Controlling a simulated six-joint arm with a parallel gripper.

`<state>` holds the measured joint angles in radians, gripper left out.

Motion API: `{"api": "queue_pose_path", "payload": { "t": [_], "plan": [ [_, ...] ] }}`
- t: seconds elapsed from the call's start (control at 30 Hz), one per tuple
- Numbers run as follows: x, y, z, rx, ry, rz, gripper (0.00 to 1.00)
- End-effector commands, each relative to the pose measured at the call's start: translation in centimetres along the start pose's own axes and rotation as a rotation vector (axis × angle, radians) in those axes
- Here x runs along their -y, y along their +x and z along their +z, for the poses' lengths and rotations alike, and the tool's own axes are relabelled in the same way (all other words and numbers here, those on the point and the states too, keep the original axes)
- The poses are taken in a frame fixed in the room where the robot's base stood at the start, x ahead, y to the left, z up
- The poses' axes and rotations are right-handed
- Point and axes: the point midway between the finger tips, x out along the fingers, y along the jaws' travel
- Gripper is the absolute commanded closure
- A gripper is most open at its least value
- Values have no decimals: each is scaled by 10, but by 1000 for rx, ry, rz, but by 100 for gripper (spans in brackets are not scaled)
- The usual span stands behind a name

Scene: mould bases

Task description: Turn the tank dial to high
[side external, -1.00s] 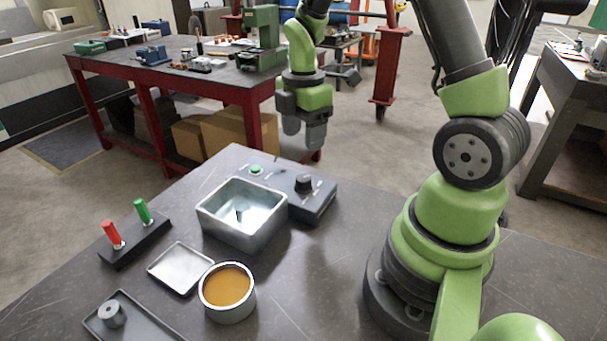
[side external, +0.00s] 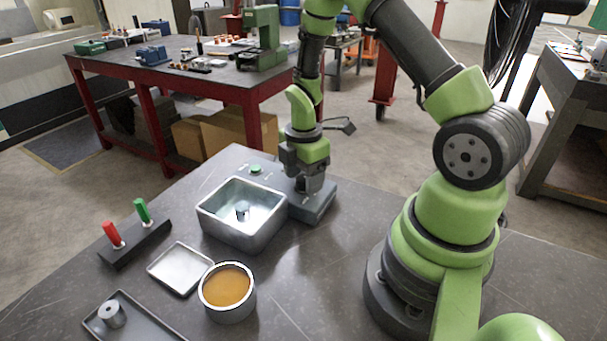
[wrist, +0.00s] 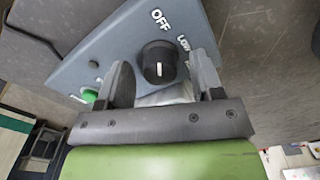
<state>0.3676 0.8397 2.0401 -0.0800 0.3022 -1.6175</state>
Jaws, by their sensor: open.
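The tank dial (wrist: 152,52) is a black round knob with a short white mark, on a blue-grey control box (side external: 318,207). In the wrist view, "OFF" is printed beyond the knob and "LOW" to its right; no "high" label is readable. My gripper (wrist: 162,68) is open, with one finger on each side of the knob. I cannot tell whether the fingers touch it. In the side view my gripper (side external: 307,186) is down over the box and hides the dial. The metal tank (side external: 222,222) stands against the box, with a small grey part inside.
A green button (side external: 256,169) is on the box. A black block (side external: 135,246) holds red and green handles. A shallow tray (side external: 178,268), a round pot of amber liquid (side external: 228,287) and a dark tray (side external: 140,325) with a grey cylinder (side external: 112,313) stand in front.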

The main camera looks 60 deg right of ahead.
Motion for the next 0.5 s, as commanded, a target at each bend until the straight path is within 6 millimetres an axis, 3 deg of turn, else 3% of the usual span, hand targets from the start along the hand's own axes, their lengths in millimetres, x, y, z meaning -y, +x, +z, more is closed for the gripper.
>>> {"api": "queue_pose_path", "payload": {
  "t": [0.03, 0.23, 0.5],
  "plan": [
    [0, 0, 0, 0, 0, 0, 44],
    [0, 0, 0, 0, 0, 0, 89],
    [0, 0, 0, 0, 19, 0, 89]
  ]
}}
